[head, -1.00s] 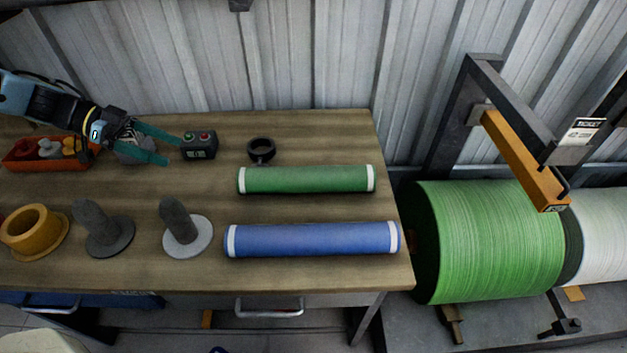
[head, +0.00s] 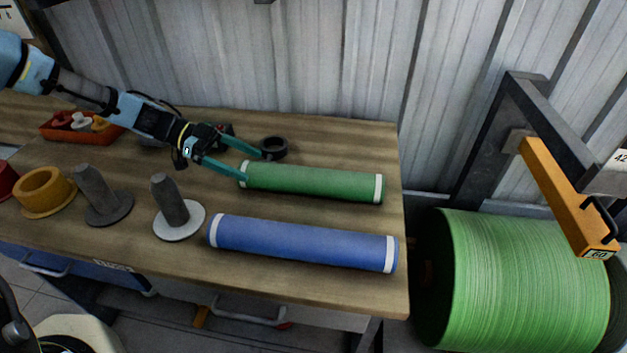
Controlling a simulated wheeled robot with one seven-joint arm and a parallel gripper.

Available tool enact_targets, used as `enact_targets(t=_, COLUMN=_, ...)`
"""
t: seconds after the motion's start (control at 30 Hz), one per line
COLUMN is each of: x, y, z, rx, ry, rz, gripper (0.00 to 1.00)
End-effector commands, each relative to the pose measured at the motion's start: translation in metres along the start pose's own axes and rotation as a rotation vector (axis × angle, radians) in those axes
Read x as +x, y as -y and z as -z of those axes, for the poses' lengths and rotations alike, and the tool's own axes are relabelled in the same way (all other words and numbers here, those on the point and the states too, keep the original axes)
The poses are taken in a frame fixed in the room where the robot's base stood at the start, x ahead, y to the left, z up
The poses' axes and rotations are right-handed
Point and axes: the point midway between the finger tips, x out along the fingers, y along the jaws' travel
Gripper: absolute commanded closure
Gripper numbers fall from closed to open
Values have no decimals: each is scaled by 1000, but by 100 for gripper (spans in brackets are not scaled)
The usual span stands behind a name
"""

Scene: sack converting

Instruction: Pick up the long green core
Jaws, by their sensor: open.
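The long green core (head: 312,182) lies on the wooden workbench (head: 290,284), a green roll with white bands at both ends. My gripper (head: 254,167) is open at its left end, with its two teal fingers pointing right. One fingertip is near the black ring behind the core and the other reaches the core's left end band. I cannot tell whether the fingers touch the core. A long blue core (head: 303,243) with white end bands lies in front of the green one.
A black ring (head: 274,148) sits just behind the green core. Two dark posts on round bases (head: 170,202) (head: 96,188), a yellow flanged ring (head: 44,190) and an orange tray (head: 60,134) stand to the left. A large green roll (head: 530,285) is beyond the bench's right edge.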

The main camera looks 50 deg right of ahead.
Motion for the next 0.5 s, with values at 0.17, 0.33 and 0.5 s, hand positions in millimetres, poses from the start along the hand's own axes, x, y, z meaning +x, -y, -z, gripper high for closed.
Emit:
enact_targets(t=0.17, x=19, y=0, z=2, rx=-1, ry=0, rz=-1, gripper=0)
enact_targets(t=0.33, x=32, y=1, z=4, rx=-3, ry=0, rz=-3, gripper=0)
enact_targets(t=0.5, x=56, y=4, z=6, rx=-3, ry=0, rz=-3, gripper=0)
